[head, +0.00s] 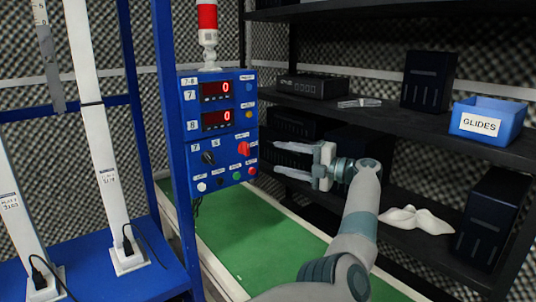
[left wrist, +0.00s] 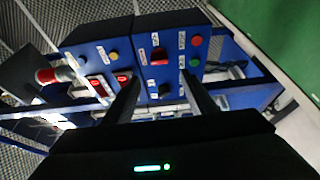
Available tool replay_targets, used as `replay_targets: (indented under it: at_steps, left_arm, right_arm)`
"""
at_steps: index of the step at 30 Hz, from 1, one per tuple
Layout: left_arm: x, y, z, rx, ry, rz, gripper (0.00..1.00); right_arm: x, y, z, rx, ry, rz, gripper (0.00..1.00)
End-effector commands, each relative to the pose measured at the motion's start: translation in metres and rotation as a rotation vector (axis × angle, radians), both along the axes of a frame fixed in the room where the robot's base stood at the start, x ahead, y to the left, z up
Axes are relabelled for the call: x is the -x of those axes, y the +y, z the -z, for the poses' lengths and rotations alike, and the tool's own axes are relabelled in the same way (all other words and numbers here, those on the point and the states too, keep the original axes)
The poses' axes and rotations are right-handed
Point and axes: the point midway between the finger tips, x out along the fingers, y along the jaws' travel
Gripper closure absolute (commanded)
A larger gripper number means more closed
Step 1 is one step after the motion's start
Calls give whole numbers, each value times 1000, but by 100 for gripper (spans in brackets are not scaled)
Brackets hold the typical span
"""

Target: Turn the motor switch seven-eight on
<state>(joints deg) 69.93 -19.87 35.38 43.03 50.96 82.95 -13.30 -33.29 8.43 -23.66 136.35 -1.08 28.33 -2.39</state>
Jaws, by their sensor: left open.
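The blue control panel (head: 222,135) stands left of centre in the head view, with a "7-8" label at its top. It carries a red switch (head: 243,150), also in the left wrist view (left wrist: 158,54), and a black knob (head: 208,157), also in the left wrist view (left wrist: 165,90). Their small labels are too blurred to tell which is the motor switch, and the red switch's setting is unclear. My left gripper (head: 273,158) is open and empty, right of the panel, fingers pointing at it. Both fingers (left wrist: 160,78) show in the left wrist view. My right gripper is not in view.
Two red displays (head: 216,91) read 0. A red-and-white beacon (head: 207,30) stands on top. A red button (head: 252,171) and a green button (head: 236,175) sit low on the panel. Behind the gripper, a dark shelf holds a blue GLIDES bin (head: 486,122). A green belt (head: 260,250) lies below.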

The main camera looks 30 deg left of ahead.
Motion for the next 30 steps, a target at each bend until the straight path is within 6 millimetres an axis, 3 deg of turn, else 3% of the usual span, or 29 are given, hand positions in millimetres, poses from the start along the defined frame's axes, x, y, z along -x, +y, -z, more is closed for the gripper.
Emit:
replay_targets:
  at_steps: [6,12,30]
  left_arm:
    - [-1,-38,-1,1,0,2,48]
    - [0,-55,0,1,0,0,48]
    - [0,-57,0,1,0,0,48]
  right_arm:
    - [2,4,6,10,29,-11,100]
    - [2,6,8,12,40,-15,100]
    - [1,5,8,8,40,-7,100]
